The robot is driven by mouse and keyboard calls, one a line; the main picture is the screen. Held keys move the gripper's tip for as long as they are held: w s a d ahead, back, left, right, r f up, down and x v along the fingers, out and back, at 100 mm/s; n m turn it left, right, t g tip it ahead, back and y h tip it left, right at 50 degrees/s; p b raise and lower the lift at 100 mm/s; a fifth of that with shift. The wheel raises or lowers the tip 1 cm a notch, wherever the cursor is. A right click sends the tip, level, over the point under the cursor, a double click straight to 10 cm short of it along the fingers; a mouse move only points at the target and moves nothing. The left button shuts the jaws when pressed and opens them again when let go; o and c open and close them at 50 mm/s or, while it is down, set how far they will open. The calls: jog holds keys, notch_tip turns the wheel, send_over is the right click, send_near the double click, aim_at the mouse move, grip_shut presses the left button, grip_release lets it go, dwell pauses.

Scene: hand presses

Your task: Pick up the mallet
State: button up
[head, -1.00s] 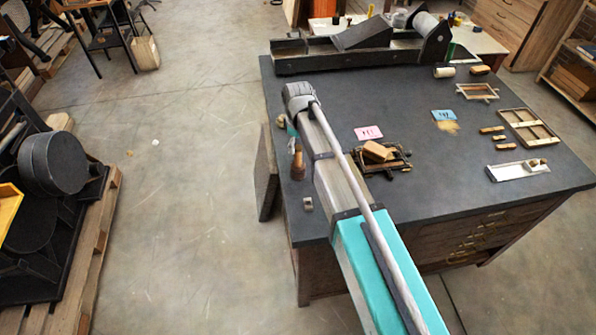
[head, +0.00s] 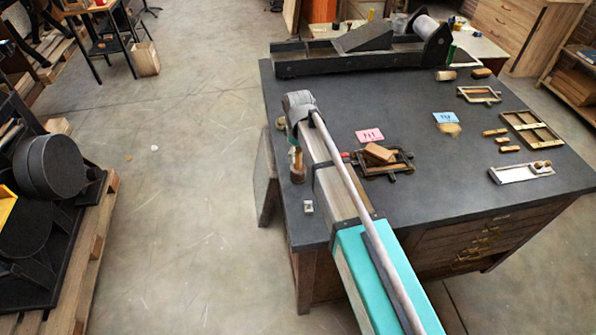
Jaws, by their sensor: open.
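A brown wooden piece that looks like the mallet (head: 297,172) stands upright near the left edge of the dark table, its wider part down and a paler, narrower part up. My arm reaches over the table from the lower right. My gripper (head: 293,139) is at the arm's far end, small and partly hidden by the wrist. It is open, at or just above the top of the mallet in the picture. I cannot tell whether the fingers are around the handle or touch it.
The dark table (head: 400,115) holds a long press (head: 375,55) at the back. A frame with a wooden block (head: 379,153) lies right of my arm. A small metal piece (head: 308,206) lies in front of the mallet. Blocks and trays (head: 522,172) lie at the right.

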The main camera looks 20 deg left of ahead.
grip_shut()
jog(key=shift+r, duration=0.15)
dwell(0.5)
notch_tip(320, 180, up, 3)
jog(key=p, duration=0.3)
jog(key=shift+r, duration=0.15)
jog(key=s+d+r+p, duration=0.8)
jog(key=s+r+p, duration=0.1)
jog(key=s+p, duration=0.1)
jog(key=shift+s+d+r, duration=0.2)
jog(key=shift+s, duration=0.4)
jog(key=shift+f, duration=0.1)
dwell(0.5)
